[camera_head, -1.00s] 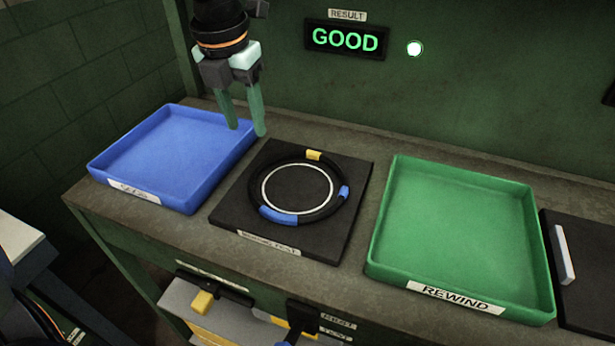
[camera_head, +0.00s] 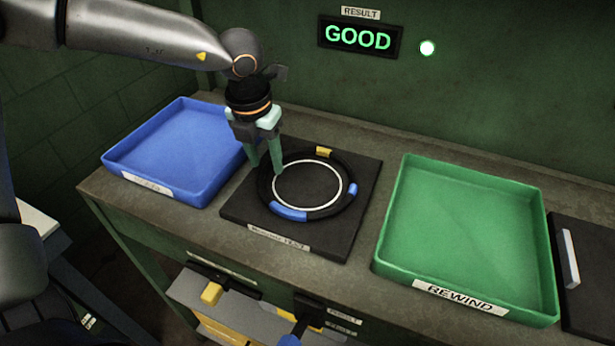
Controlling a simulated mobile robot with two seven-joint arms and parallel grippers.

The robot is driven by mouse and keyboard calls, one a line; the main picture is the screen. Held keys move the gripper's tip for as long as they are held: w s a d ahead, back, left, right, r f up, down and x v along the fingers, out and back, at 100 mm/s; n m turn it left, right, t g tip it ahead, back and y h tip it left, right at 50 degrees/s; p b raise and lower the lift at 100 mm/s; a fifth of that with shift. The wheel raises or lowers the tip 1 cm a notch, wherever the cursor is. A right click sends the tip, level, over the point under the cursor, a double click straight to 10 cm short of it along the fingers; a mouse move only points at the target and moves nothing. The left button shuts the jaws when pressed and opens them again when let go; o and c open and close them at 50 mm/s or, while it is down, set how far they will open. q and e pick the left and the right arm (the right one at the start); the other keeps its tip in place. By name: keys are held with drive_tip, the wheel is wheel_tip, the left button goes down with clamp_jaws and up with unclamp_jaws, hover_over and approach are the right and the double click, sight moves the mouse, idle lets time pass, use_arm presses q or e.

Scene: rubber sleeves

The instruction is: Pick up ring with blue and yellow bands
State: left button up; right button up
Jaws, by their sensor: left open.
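A black ring (camera_head: 330,209) with blue and yellow bands lies flat on the black square test pad (camera_head: 338,245). Its yellow band is at the far side, one blue band at the right and a longer blue band at the near left. A thin white circle shows on the pad inside the ring. My left gripper (camera_head: 267,168) points down at the ring's far left edge, with its two green fingers apart and empty. One fingertip overlaps the ring in the picture; whether they touch I cannot tell. My right gripper is not in view.
A blue tray (camera_head: 118,158) stands left of the pad, close to my left gripper. A green tray (camera_head: 551,262) labelled REWIND stands to the right. A lit display (camera_head: 358,38) on the back wall reads GOOD. Coloured handles (camera_head: 211,294) stick out below the bench front.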

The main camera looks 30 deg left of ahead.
use_arm(q)
clamp_jaws()
idle(1.4)
